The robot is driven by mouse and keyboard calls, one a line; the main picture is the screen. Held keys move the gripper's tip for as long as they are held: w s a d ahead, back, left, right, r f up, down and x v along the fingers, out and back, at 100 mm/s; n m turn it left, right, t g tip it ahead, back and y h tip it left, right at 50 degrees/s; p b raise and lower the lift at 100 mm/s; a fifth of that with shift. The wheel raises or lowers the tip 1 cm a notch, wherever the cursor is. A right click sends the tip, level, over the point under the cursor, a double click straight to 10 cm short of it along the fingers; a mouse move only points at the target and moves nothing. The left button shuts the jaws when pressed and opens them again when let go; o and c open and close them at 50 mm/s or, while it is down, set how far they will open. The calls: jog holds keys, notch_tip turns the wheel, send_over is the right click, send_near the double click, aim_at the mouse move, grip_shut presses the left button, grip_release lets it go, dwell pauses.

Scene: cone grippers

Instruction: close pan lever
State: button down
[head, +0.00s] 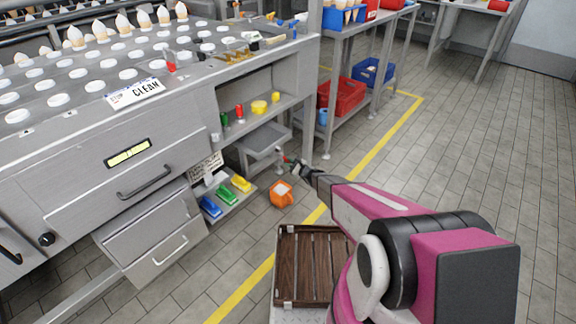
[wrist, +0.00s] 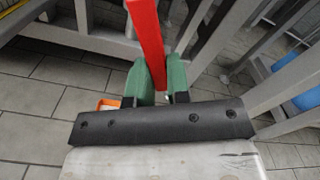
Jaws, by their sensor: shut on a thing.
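A red lever (wrist: 148,38) shows in the wrist view as a flat bar running up from between the green fingertips of my gripper (wrist: 160,78). In the head view my gripper (head: 289,162) is at the right end of the machine, beside a grey pan (head: 264,141) under the shelf. The lever is too small there to make out clearly.
An orange container (head: 281,194) stands on the floor below my gripper. A low shelf with blue, green and yellow items (head: 226,197) is to its left. Grey frame legs (wrist: 225,40) are close on the right in the wrist view. The floor to the right is open.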

notch_tip(320, 180, up, 5)
jog(key=w+d+n, duration=0.2)
jog(key=n, duration=1)
jog(key=shift+w+r, duration=0.15)
jog(key=shift+w, duration=0.05)
jog(key=c, duration=1.1)
grip_release()
jog(key=v, duration=1)
jog(key=shift+s+d, duration=0.25)
jog(key=shift+s, duration=0.05)
